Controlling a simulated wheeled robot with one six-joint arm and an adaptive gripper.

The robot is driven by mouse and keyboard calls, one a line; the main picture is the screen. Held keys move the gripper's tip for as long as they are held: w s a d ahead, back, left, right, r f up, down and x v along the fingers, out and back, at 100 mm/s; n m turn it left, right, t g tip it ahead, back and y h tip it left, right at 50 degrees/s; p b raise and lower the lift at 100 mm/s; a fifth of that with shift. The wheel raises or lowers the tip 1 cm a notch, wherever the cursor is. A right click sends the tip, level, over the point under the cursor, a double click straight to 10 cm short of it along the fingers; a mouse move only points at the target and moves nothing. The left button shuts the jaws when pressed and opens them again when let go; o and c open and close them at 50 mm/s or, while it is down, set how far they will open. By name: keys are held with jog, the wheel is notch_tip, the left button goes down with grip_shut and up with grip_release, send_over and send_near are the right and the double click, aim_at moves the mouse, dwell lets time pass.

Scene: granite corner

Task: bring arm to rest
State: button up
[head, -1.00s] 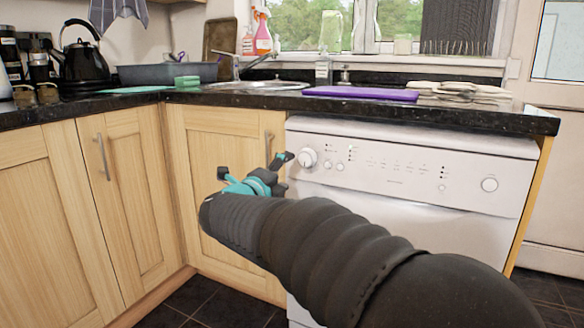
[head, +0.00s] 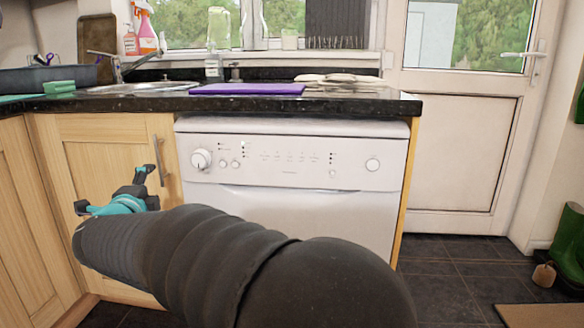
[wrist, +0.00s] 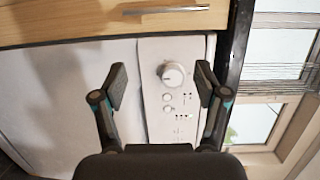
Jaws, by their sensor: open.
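My gripper (head: 116,190) is in the left half of the head view, at the end of my dark sleeved arm, in front of a wooden cupboard door. Its jaws are open and empty. In the wrist view my gripper (wrist: 160,88) has its two dark fingers apart, with the control panel and round knob of the white dishwasher (wrist: 170,75) showing between them. The dishwasher also shows in the head view (head: 300,210), its lower part partly hidden by my arm.
The black granite counter (head: 330,103) runs above the dishwasher, with a purple board (head: 248,89) and folded cloths (head: 338,80) on it. A white door (head: 462,150) stands at the right. Green boots (head: 568,245) and a mat (head: 540,316) are on the dark tiled floor (head: 455,278), which is clear before the door.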

jog(key=s+a+f+n+g+y, duration=0.3)
jog(key=s+a+f+n+y, duration=0.15)
jog(key=a+n, duration=0.2)
jog(key=s+d+f+n+g+y+p, duration=0.1)
jog(key=s+d+f+n+g+y, duration=0.1)
jog(key=s+d+f+n+g, duration=0.45)
jog(key=s+d+f+n+g+h+p, duration=0.1)
jog(key=s+d+n+g+h+p, duration=0.2)
jog(key=d, duration=0.8)
jog(key=s+d+n+g+h+p, duration=0.1)
jog(key=s+d+n, duration=0.3)
jog(key=d, duration=0.6)
jog(key=s+d+r+m+h+p, duration=0.1)
jog(key=s+d+r, duration=0.1)
jog(key=d, duration=0.7)
jog(key=s+d+r+m+t+h+p, duration=0.1)
jog(key=s+d, duration=0.3)
jog(key=d, duration=0.6)
jog(key=s+d+r+m+t+h+p, duration=0.1)
jog(key=s+d+r+h+p, duration=0.2)
jog(key=d, duration=0.6)
jog(key=shift+s+d+m, duration=0.3)
jog(key=shift+s, duration=0.3)
